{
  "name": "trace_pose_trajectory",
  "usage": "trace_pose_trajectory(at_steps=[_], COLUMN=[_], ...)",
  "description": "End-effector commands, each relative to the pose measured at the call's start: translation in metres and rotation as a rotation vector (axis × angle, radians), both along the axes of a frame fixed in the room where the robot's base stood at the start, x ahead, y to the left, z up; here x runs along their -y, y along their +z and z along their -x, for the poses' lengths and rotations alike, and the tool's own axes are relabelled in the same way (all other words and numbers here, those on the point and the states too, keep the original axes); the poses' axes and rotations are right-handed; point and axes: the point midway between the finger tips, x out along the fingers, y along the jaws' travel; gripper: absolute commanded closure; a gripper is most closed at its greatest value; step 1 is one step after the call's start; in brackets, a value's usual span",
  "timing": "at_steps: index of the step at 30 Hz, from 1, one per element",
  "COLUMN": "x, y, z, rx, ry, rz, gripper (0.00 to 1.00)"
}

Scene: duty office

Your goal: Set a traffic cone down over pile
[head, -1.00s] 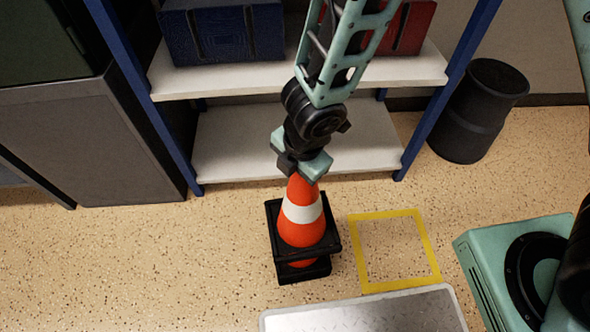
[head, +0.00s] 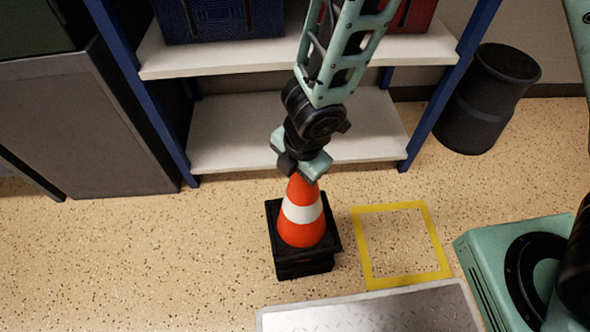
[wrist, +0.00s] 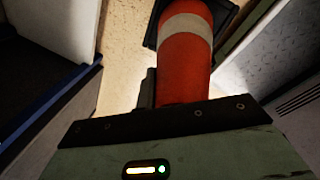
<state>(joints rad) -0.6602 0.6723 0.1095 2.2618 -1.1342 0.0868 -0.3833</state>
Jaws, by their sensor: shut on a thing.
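An orange traffic cone (head: 302,230) with a white band and a black square base stands upright in the middle of the head view. My gripper (head: 303,175) is shut on its top. Directly under it is the pile (head: 306,271), of which mainly a black base edge shows. The held cone's base is right down close over the pile's base, with almost no gap; I cannot tell whether they touch. The pile's upper part is hidden inside the held cone. The wrist view shows the orange cone (wrist: 184,65) running out from my gripper.
A yellow square outline (head: 362,250) is on the floor to the right, empty. A metal plate-topped platform (head: 370,312) lies in front. Behind stands a blue-framed shelf (head: 240,130) with bins. A black barrel (head: 487,100) is at the right back, a grey cabinet (head: 85,125) at left.

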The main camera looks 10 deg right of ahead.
Motion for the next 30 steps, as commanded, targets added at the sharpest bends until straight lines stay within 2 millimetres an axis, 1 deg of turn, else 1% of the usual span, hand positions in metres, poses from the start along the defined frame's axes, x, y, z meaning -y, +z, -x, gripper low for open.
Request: trace_pose_trajectory(at_steps=[1,3,21,30], x=[0.000,0.000,0.000,0.000], y=[-0.007,-0.012,-0.053,-0.070], z=[0.000,0.000,0.000,0.001], rx=[0.002,0.002,0.001,-0.003], ry=[0.000,0.000,-0.001,0.000], rz=[-0.001,-0.001,-0.001,0.001], gripper=[1.00,1.00,1.00,1.00])
